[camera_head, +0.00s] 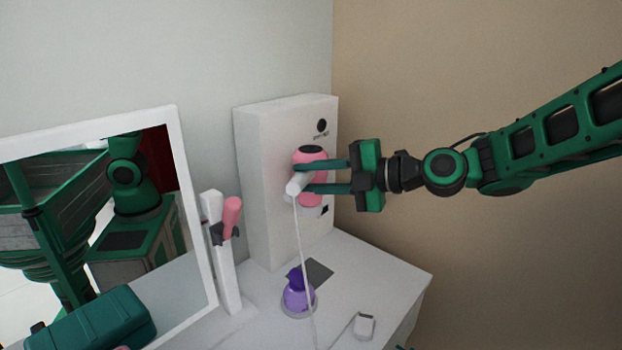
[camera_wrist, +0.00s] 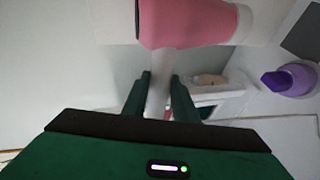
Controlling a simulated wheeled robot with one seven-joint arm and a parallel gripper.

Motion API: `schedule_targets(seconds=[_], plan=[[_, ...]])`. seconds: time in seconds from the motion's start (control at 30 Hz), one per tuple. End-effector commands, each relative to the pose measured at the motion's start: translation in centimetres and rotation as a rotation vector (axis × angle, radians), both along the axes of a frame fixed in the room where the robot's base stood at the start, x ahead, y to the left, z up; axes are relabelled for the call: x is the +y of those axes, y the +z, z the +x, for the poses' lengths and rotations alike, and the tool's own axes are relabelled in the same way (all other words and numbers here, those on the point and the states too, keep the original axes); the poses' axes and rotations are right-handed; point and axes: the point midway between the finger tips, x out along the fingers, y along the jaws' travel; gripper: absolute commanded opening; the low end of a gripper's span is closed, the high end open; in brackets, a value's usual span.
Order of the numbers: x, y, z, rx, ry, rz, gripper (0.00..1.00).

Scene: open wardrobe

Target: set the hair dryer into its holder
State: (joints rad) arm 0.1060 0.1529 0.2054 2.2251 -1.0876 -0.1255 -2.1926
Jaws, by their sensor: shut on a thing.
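The hair dryer (camera_head: 310,157) has a pink body with a dark end cap on top and a white handle pointing toward the head camera. My gripper (camera_head: 312,176) is shut on the white handle. In the wrist view the handle stands between the two fingers (camera_wrist: 161,92), with the pink body (camera_wrist: 188,20) beyond them. The dryer is upright, close against the front of a tall white unit (camera_head: 265,180). A white ring-like part (camera_head: 307,210) shows below the pink body.
A white cord (camera_head: 302,250) hangs from the handle. A purple bottle (camera_head: 298,294) and a white plug (camera_head: 364,325) are on the white tabletop (camera_head: 390,275). A white stand (camera_head: 226,275) holding a pink-handled tool (camera_head: 232,212), a mirror (camera_head: 195,215) and a teal box (camera_head: 95,325) are at left.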

Motion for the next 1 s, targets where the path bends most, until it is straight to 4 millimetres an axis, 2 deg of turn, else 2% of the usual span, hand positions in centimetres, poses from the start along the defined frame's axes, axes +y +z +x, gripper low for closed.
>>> schedule_targets(seconds=[0.97,1.0], plan=[[-0.1,-1.3,-0.1,0.012,0.001,-0.010,0.00],[-0.1,-1.3,-0.1,0.012,0.001,-0.010,0.30]])
